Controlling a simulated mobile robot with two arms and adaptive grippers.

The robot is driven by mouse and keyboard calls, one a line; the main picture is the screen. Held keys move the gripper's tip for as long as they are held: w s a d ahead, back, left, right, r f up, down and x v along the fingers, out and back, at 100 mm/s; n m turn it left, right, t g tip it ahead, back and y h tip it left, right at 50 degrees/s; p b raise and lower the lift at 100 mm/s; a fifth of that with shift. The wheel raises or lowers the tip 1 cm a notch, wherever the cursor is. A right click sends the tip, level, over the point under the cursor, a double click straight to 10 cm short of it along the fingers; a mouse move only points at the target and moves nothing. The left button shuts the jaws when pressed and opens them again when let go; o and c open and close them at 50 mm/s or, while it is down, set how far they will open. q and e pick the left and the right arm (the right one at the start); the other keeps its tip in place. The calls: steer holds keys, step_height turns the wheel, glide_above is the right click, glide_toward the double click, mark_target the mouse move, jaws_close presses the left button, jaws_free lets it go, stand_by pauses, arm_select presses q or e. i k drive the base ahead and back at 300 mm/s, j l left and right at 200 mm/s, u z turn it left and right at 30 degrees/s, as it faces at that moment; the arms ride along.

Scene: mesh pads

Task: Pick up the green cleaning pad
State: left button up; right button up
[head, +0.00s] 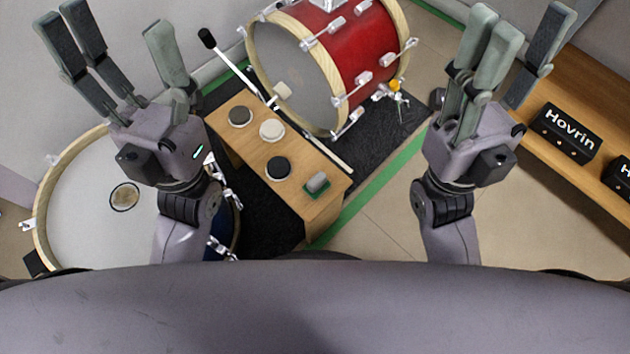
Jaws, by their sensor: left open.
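The green cleaning pad (317,184), a small block with a grey top and green base, lies near the front right end of a small wooden bench (318,212) in the head view. My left gripper (112,24) is open and empty at the upper left, well away from the pad, with its fingers pointing up the picture. My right gripper (525,20) is open and empty at the upper right, also well away from the pad. Nothing covers the pad.
A white round pad (272,130) and two dark-topped round pads (240,117) (278,168) share the bench. A red drum (345,50) stands behind it. A large drum (85,205) is at left. A wooden shelf (595,100) with black Hovrin boxes (566,132) is at right.

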mark_target(318, 184)
steer(key=u, duration=0.8)
steer(key=k+l+u, duration=0.25)
steer(key=k+u, duration=0.2)
steer(key=k+l, duration=0.15)
steer(key=k, duration=0.3)
steer(key=k+l, duration=0.2)
steer(key=k, duration=0.2)
